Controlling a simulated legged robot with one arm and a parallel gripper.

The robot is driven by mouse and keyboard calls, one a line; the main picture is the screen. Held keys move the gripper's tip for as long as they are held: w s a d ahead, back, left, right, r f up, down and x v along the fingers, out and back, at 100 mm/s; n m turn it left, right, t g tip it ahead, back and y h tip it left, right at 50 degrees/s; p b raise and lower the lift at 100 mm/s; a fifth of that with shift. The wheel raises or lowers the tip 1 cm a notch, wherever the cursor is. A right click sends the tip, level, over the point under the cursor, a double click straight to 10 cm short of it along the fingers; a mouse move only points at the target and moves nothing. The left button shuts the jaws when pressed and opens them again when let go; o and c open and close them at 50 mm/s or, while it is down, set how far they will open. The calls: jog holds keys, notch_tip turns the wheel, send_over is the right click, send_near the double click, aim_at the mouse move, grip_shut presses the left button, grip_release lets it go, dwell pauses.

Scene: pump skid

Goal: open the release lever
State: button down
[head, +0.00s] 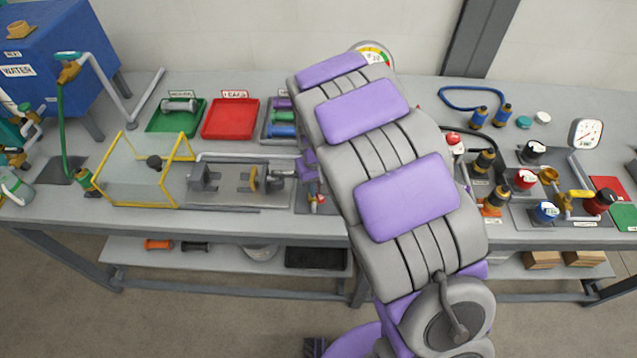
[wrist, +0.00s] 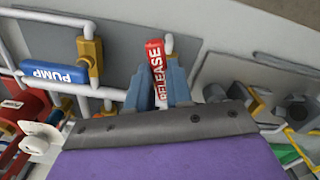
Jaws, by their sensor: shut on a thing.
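The release lever (wrist: 155,55) is a red handle with white "RELEASE" lettering, near the middle of the wrist view. My gripper (wrist: 160,72) has its two blue-grey fingers on either side of the handle and is shut on it. The handle's far end sticks out beyond the fingertips. White pipe runs beside and behind it. In the head view my grey and purple arm crosses the middle of the bench and hides most of this spot, so the lever's angle cannot be told there.
A blue handle marked "PUMP" (wrist: 52,73) lies left of the lever, with a brass fitting (wrist: 92,58) beside it. The head view shows a red tray (head: 230,119), a yellow-framed clear guard (head: 140,175), and valves with a gauge (head: 586,133) at the right.

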jog(key=m+p, duration=0.2)
jog(key=shift+s+a+r+m+p, duration=0.1)
jog(key=shift+a+m+p, duration=0.4)
jog(key=shift+m+p, duration=0.45)
jog(key=shift+m, duration=0.15)
jog(key=c, duration=1)
grip_release()
jog(key=shift+a, duration=0.15)
notch_tip(320, 180, up, 17)
jog(key=p, duration=0.3)
